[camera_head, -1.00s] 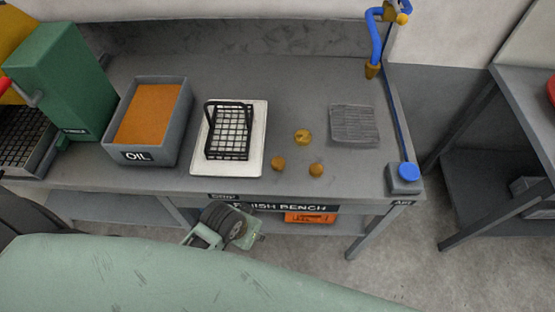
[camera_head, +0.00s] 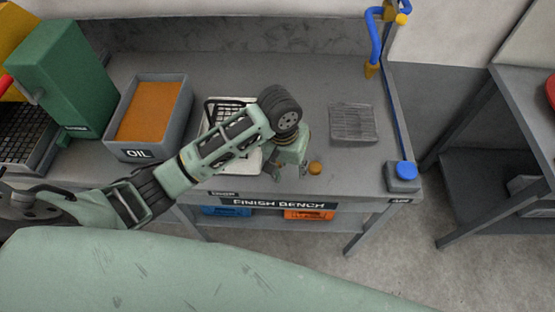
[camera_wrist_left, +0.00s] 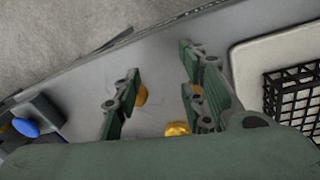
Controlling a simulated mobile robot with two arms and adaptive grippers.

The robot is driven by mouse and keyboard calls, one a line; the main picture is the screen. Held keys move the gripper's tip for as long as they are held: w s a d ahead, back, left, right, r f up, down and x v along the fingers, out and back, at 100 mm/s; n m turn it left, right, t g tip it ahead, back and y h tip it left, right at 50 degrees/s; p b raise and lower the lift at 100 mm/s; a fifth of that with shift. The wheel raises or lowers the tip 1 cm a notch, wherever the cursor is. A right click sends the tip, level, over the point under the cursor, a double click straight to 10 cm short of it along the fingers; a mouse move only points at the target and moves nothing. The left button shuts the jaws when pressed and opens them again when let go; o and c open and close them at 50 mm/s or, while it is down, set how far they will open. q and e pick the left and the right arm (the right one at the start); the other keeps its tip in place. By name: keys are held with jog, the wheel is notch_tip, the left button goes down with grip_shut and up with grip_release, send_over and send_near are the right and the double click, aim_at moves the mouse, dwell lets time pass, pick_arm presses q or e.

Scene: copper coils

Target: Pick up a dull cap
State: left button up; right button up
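Small round caps lie on the bench. One dull orange-brown cap (camera_head: 315,168) shows just right of my left gripper (camera_head: 291,172) in the head view; my arm hides the others there. In the left wrist view, a dull cap (camera_wrist_left: 142,95) lies between the open fingers, close to the left one. Another dull cap (camera_wrist_left: 196,91) is partly hidden behind the right finger. A shinier gold cap (camera_wrist_left: 177,128) lies nearer the palm. My left gripper (camera_wrist_left: 160,80) is open and empty above the bench; its exact height is unclear. My right gripper is out of view.
A white tray (camera_head: 246,166) with a black wire basket (camera_head: 218,106) is partly under my arm. An orange-filled OIL bin (camera_head: 136,153) stands left. A grey ridged mat (camera_head: 353,124) and a blue-button box (camera_head: 403,180) are right. Bare bench surrounds the mat.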

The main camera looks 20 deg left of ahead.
pick_arm(q)
jog(key=w+a+r, duration=0.1)
jog(key=w+a+r+n, duration=0.1)
jog(key=w, duration=0.1)
jog(key=w+a+r+n+y, duration=0.1)
jog(key=w+a, duration=0.1)
jog(key=shift+r+g, duration=0.15)
jog(key=shift+g, duration=0.15)
jog(key=shift+w+a+r, duration=0.1)
jog(key=shift+a, duration=0.05)
notch_tip(320, 180, down, 7)
jog(key=shift+r+p, duration=0.1)
jog(key=shift+p, duration=1)
jog(key=shift+f, duration=0.35)
jog(key=shift+c, duration=0.5)
grip_shut()
